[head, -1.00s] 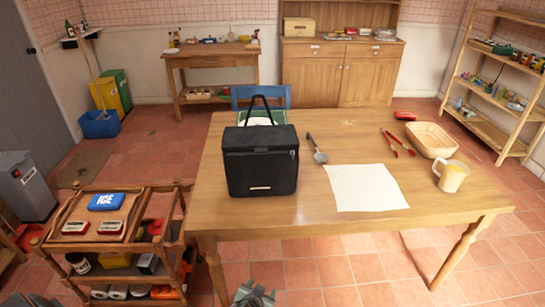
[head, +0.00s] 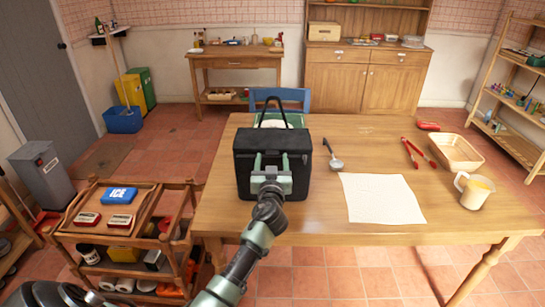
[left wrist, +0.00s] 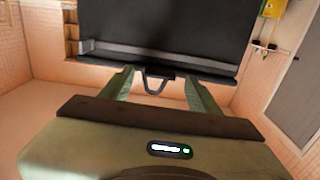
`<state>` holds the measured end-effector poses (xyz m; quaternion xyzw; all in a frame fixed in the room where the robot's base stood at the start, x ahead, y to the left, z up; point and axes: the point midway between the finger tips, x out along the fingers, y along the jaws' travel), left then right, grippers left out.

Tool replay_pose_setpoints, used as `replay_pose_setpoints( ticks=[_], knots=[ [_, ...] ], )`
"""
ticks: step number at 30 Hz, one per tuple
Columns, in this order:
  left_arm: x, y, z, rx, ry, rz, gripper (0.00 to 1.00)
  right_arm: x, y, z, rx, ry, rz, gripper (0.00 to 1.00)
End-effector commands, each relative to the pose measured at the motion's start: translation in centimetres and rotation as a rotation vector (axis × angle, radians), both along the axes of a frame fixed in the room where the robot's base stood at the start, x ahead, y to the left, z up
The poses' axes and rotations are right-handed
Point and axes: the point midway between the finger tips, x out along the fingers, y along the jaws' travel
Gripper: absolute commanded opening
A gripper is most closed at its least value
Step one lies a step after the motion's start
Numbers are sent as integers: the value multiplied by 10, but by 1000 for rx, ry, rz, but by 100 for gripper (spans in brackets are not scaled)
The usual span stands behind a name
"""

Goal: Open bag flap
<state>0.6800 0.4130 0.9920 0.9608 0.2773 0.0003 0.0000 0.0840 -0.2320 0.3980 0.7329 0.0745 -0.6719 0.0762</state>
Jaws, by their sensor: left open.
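The black bag (head: 299,183) stands upright near the left side of the wooden table, its strap handle (head: 273,110) raised above the top. Its top flap (head: 247,143) looks closed. My left gripper (head: 271,161) is open in front of the bag's front face, its two fingers pointing at the upper front. The arm and fingers hide the middle of that face. In the left wrist view the bag (left wrist: 165,25) fills the top middle, beyond the two open fingers (left wrist: 158,80), with nothing between them but a dark loop. I cannot tell whether they touch the bag. My right gripper does not show.
A ladle (head: 334,157), white cloth (head: 382,199), red tongs (head: 418,153), basket (head: 460,153) and mug (head: 472,192) lie right of the bag on the table (head: 318,225). A wooden cart (head: 150,215) with an ice pack stands at the left.

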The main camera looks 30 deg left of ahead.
Motion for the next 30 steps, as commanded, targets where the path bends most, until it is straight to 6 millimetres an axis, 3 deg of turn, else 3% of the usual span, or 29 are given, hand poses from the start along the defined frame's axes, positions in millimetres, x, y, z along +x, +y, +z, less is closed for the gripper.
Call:
replay_pose_setpoints(
  ticks=[5,13,18,20,30],
  knots=[
    [12,7,0,0,1,0,62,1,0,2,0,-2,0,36],
    [13,8,-1,0,1,0,62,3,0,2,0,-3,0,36],
    [13,8,-1,0,2,0,15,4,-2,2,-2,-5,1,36],
    [13,8,-1,0,2,0,0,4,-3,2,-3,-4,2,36],
    [18,7,5,-11,16,-1,0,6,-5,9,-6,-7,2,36]
  ],
)
